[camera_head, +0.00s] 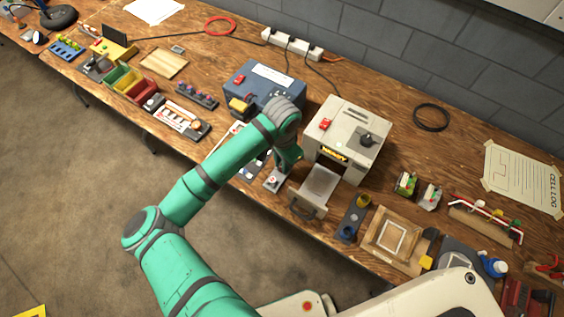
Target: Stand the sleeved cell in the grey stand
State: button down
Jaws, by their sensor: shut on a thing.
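My gripper (286,161) points down in front of the cream machine, left of its pulled-out tray. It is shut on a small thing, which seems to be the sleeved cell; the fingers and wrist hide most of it. A small grey block (274,181) with a red and white mark lies just below the gripper and may be the grey stand. I cannot tell whether the held thing touches it.
The cream machine (350,130) has its grey tray (320,186) out at the front. A blue machine (264,84) stands behind my wrist. A dark holder (352,221) and a wooden frame (394,240) are to the right. Two small holders (405,184) stand farther back.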

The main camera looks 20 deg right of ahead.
jog(key=shift+f, duration=0.1)
jog(key=c, duration=1.6)
grip_release()
jog(key=shift+o, duration=0.2)
jog(key=shift+r, duration=3.5)
